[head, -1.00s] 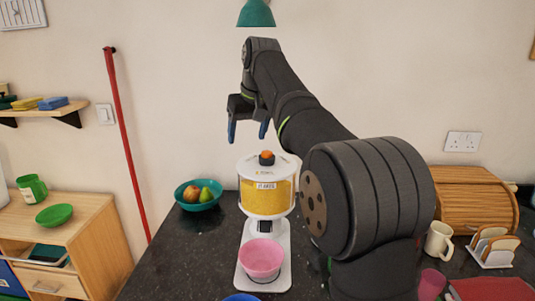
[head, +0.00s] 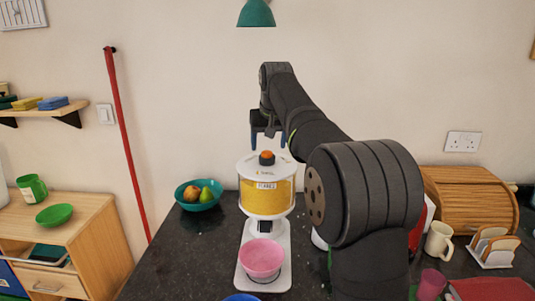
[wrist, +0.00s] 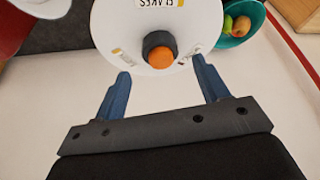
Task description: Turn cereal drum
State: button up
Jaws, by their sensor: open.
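The cereal drum (head: 266,190) is a clear container of yellow flakes with a white lid, held on a white stand (head: 278,270). An orange-tipped dark knob (head: 266,158) sits on top of the lid. A pink bowl (head: 261,259) stands on the stand's base below the drum. My gripper (head: 268,146) is above and behind the knob. In the wrist view my gripper (wrist: 160,85) is open and empty, its blue fingers spread at the lid's edge. The knob (wrist: 160,53) lies beyond the fingertips, about midway between them. I cannot tell the exact gap in height.
A teal bowl of fruit (head: 198,194) stands left of the drum. At right are a bread bin (head: 470,200), a cream mug (head: 438,241) and a toast rack (head: 492,246). A blue item (head: 241,297) shows at the front edge. Dark counter lies free at left.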

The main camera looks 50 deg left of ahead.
aim_at(268, 152)
jog(key=x, duration=0.5)
jog(key=c, duration=1.4)
jog(key=shift+o, duration=0.2)
jog(key=shift+r, duration=0.1)
